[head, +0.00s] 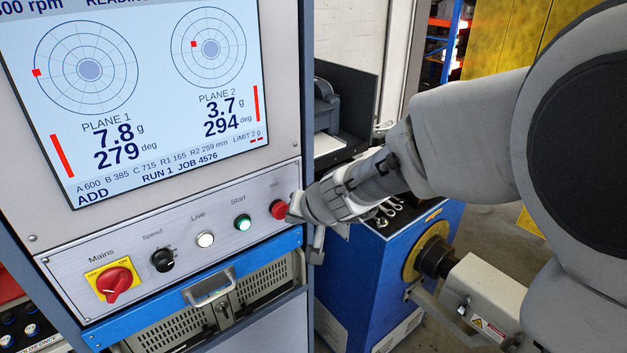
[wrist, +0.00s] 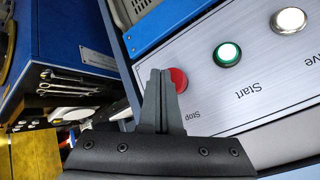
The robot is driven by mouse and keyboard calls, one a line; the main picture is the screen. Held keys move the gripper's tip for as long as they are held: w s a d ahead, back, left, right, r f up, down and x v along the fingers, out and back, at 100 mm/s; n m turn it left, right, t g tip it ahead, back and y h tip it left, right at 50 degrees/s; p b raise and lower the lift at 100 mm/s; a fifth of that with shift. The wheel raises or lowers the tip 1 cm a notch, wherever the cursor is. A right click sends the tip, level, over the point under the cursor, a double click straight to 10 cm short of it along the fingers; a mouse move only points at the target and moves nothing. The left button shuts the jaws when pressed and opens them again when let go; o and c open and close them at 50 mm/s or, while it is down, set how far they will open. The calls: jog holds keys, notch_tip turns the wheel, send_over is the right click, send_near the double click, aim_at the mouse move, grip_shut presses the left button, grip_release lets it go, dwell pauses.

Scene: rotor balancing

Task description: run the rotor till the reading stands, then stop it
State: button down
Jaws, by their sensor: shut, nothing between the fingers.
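The screen (head: 150,165) shows plane 1 at 7.8 g, 279 deg and plane 2 at 3.7 g, 294 deg; its top line with the rpm is cut off. The red Stop button (head: 279,209) is at the right end of the control panel. My gripper (head: 293,211) is shut and empty at this button. In the wrist view the closed fingertips (wrist: 159,74) overlap the left side of the Stop button (wrist: 178,80); I cannot tell whether they touch it. The green Start button (head: 242,222) looks lit. The rotor itself is not clearly seen.
The white Live lamp (head: 205,239) looks lit. The black Speed knob (head: 163,260) and red Mains switch (head: 116,284) sit further left. A blue machine cabinet (head: 365,280) stands right of the panel, with wrenches (wrist: 68,82) on it.

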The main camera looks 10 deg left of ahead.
jog(key=shift+w+a, duration=0.6)
jog(key=shift+a, duration=0.05)
dwell(0.8)
jog(key=shift+s+d, duration=0.1)
jog(key=shift+s+d+b, duration=0.35)
jog(key=shift+s+d, duration=0.15)
jog(key=shift+d, duration=0.15)
jog(key=shift+s+d+b, duration=0.9)
jog(key=shift+s+d, duration=0.7)
jog(key=shift+d, duration=0.25)
